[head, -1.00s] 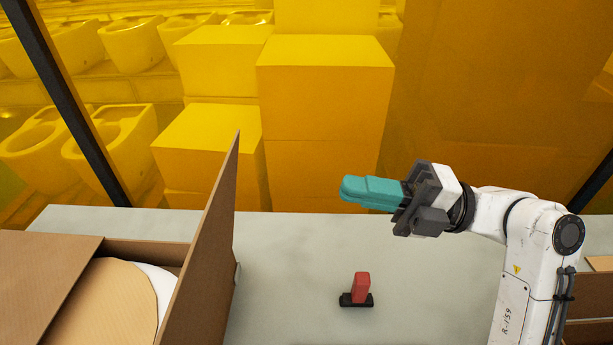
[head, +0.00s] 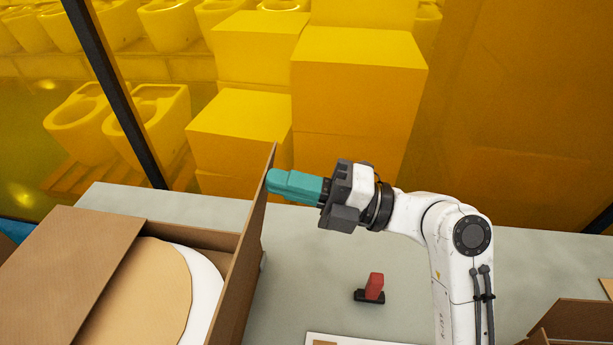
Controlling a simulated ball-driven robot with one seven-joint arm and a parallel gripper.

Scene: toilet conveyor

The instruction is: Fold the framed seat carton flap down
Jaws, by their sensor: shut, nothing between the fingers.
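The seat carton (head: 190,231) stands open at the lower left of the head view. Its left flap (head: 70,262) lies folded over the top. Its right flap (head: 243,265) stands up nearly vertical. Inside the carton a tan round sheet (head: 150,290) lies over a white seat (head: 207,290). My gripper (head: 272,180) has teal fingers, shut and empty. Its fingertips are at the right face of the upright flap, near its top far corner. I cannot tell whether they touch it.
A red block on a black base (head: 374,287) stands on the grey table (head: 310,245) right of the carton. Another open carton (head: 585,325) is at the lower right. A white panel (head: 350,340) shows at the bottom edge. Yellow-tinted boxes and toilets stand behind a black-framed screen.

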